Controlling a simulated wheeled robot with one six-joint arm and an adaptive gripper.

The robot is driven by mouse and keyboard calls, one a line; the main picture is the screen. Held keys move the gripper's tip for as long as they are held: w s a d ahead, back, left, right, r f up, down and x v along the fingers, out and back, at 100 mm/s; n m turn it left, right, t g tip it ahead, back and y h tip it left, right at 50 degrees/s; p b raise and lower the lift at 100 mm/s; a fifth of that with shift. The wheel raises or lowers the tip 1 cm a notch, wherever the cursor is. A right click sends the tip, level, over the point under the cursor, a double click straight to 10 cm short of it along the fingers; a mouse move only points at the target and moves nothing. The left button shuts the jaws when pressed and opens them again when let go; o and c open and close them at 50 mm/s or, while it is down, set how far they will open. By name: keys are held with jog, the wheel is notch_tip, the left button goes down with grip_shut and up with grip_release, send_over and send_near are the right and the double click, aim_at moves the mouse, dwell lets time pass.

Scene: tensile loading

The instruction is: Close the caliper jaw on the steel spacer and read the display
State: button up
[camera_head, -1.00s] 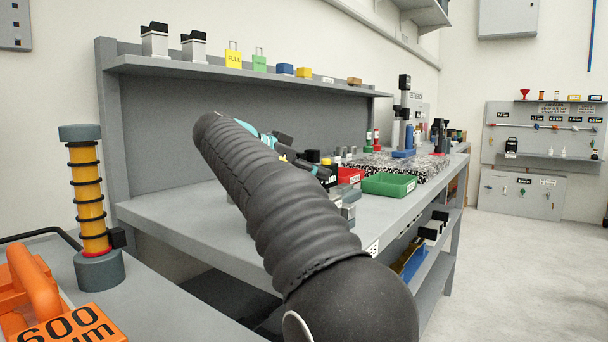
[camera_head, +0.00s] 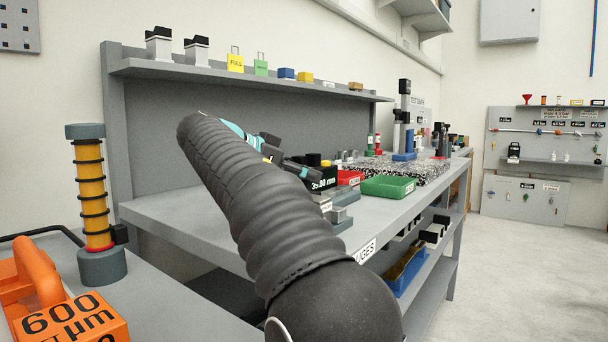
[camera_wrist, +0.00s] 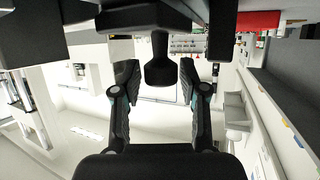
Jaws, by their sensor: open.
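My gripper (camera_head: 290,165) reaches over the grey bench, with its dark fingers beside the black caliper display (camera_head: 323,183). The white digits look like 35.00 mm. In the wrist view my gripper (camera_wrist: 158,80) is open, its two fingers apart on either side of a black knob-like part (camera_wrist: 160,68). The knob stands between them with gaps on both sides; whether it is the caliper's jaw handle I cannot tell. Grey metal blocks (camera_head: 341,214) sit just below the display on the bench. I cannot tell which piece is the steel spacer; my arm hides part of this area.
An orange 600 µm block (camera_head: 70,320) and a yellow column (camera_head: 92,190) are at left.

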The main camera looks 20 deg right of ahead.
jog(key=v, duration=1.1)
jog(key=shift+a+r, duration=0.15)
jog(key=shift+a, duration=0.2)
jog(key=shift+s, duration=0.1)
dwell(0.4)
